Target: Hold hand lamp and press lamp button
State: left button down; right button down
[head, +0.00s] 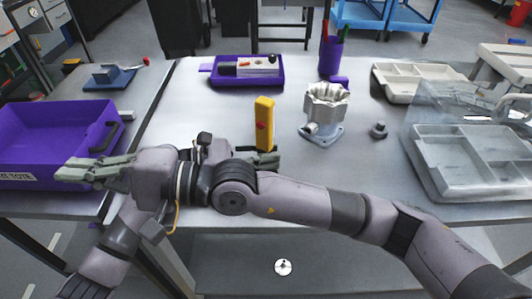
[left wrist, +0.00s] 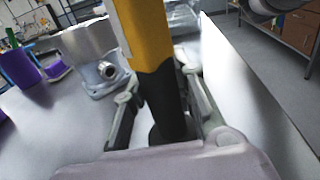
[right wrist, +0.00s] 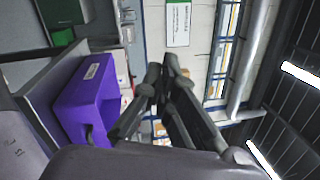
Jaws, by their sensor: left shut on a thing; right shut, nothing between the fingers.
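The hand lamp (head: 264,115) is a yellow upright bar with a red spot on its side, near the middle of the table. My left gripper (head: 266,160) is shut on its lower part. In the left wrist view the lamp (left wrist: 148,32) rises between the fingers, yellow above and dark below. My right gripper (head: 80,170) is at the far left, over the edge of the purple tote and away from the lamp. It is shut and empty; the right wrist view also shows its closed fingers (right wrist: 163,75). My right arm crosses in front of the lamp's area.
A purple tote (head: 98,130) stands on the left table. A grey machined housing (head: 324,115) stands right of the lamp, with a small metal part (head: 379,130) beyond. A purple tray (head: 275,80), a purple pen cup (head: 331,58) and grey compartment trays (head: 425,170) surround the workspace.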

aim_at(260, 126)
jog(key=w+d+f+m+t+h, duration=0.3)
jog(key=d+m+t+h, duration=0.85)
jog(key=m, duration=0.55)
jog(key=w+d+f+m+t+h, duration=0.2)
jog(key=d+m+t+h, duration=0.6)
jog(key=m+t, duration=0.7)
jog(key=w+d+m, duration=0.1)
jog(key=w+d, duration=0.3)
jog(key=w, duration=0.3)
jog(key=shift+w+d+f+g, duration=0.25)
jog(key=shift+w+g, duration=0.15)
jog(key=shift+g, duration=0.05)
